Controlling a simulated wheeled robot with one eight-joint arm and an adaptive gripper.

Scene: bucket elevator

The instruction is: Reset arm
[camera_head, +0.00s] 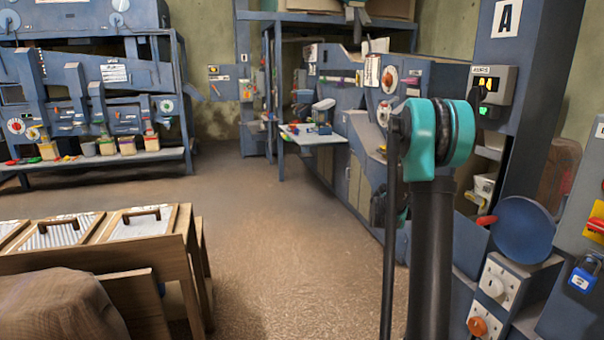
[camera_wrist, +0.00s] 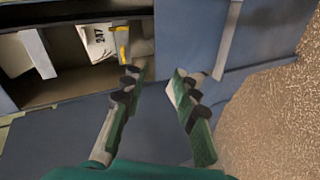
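My gripper (camera_wrist: 165,88) shows in the wrist view with its two fingers apart. Nothing is between the fingertips. The fingers are in front of a blue cabinet panel, beside an open compartment (camera_wrist: 60,85). My arm stands upright at the right of the head view, with a teal and black joint at its top. My gripper itself does not show clearly in the head view.
A blue machine (camera_head: 450,75) with panels and switches runs along the right. A wooden table (camera_head: 110,260) with handled lids stands at front left. A blue bench (camera_head: 90,165) with small bins is at back left. The brown floor (camera_head: 260,220) between them is clear.

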